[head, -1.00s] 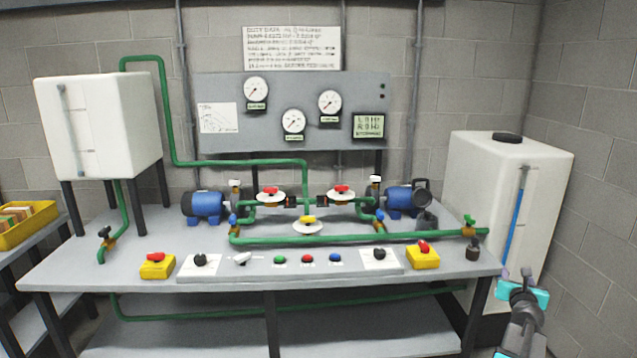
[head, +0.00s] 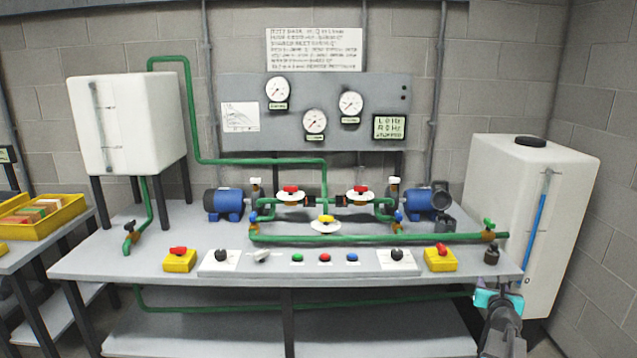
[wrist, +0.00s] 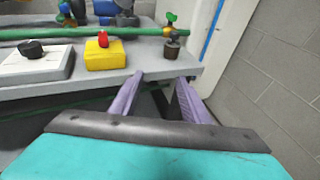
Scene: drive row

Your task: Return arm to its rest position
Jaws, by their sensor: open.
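My gripper (wrist: 162,100) is open and empty, its two purple fingers spread apart in the wrist view. It points toward the right front corner of the grey bench, and its fingers overlap the bench edge in that picture. I cannot tell the exact gap between fingers and bench. In the head view my arm's teal wrist part (head: 497,300) shows at the lower right, beside the bench's right end and in front of the white tank. The fingers are not clear in the head view.
The bench (head: 215,245) carries green pipes (head: 350,239), two blue pumps and a front row of switches. A yellow switch box (head: 440,261) and a small dark pot (head: 491,257) stand near its right end. A white tank (head: 540,190) stands behind, by the wall.

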